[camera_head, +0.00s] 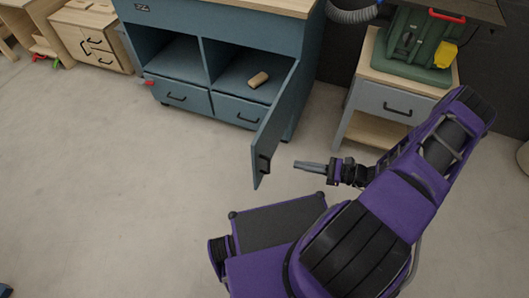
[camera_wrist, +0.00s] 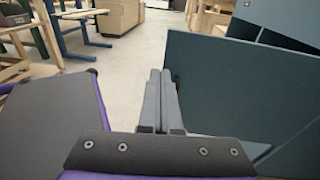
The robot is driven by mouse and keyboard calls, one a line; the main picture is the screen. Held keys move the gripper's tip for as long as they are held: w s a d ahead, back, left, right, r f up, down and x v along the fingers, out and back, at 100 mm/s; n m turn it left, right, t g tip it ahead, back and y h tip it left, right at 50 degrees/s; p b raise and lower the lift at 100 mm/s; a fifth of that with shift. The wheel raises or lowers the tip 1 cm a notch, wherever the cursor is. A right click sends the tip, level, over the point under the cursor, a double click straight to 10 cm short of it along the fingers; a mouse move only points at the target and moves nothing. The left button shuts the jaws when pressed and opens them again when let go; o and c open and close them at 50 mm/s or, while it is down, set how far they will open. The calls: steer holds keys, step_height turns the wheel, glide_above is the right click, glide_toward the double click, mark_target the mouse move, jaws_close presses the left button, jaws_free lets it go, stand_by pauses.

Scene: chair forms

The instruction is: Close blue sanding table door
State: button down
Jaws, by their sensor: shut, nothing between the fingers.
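The blue sanding table (camera_head: 225,30) stands at the top of the head view, with two open compartments above two shut drawers. Its blue door (camera_head: 276,126) is hinged at the right side and stands wide open, swung out toward me. A black handle (camera_head: 263,164) sits near the door's free edge. The door also fills the right of the wrist view (camera_wrist: 235,90). My gripper (camera_head: 297,165) is shut and empty, just right of the door's free edge in the head view. In the wrist view my gripper (camera_wrist: 160,75) points past the door's edge; whether it touches the door cannot be told.
A tan block (camera_head: 258,80) lies in the right compartment. A grey drawer cabinet (camera_head: 385,101) with a green machine (camera_head: 415,45) on top stands right of the door. A wooden cabinet (camera_head: 92,38) stands at the upper left. The floor left of the door is clear.

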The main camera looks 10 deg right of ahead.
steer(key=d+m+t, duration=0.1)
steer(key=t, duration=0.1)
glide_toward(257, 147)
steer(key=x, duration=0.7)
steer(key=shift+s+r, duration=0.15)
steer(key=shift+r, duration=0.05)
steer(key=shift+a+m+t, duration=0.15)
steer(key=shift+m+t, duration=0.15)
